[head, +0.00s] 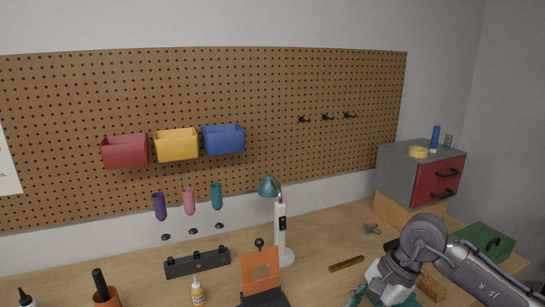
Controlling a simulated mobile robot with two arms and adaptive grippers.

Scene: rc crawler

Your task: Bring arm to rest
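My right arm (427,240) comes in from the right edge over the bench and bends down at the wrist. My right gripper (382,296) is at the bottom edge, with its teal parts cut off by the frame. Its fingertips are hidden, so I cannot tell whether it is open or holds anything. My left arm and gripper are not in view.
The wooden bench (318,262) holds a lamp (281,235), a black block (197,262), an orange card stand (261,270), a glue bottle (197,291), a grey-red drawer unit (398,173) and a green box (482,241). A pegboard (270,110) with bins stands behind.

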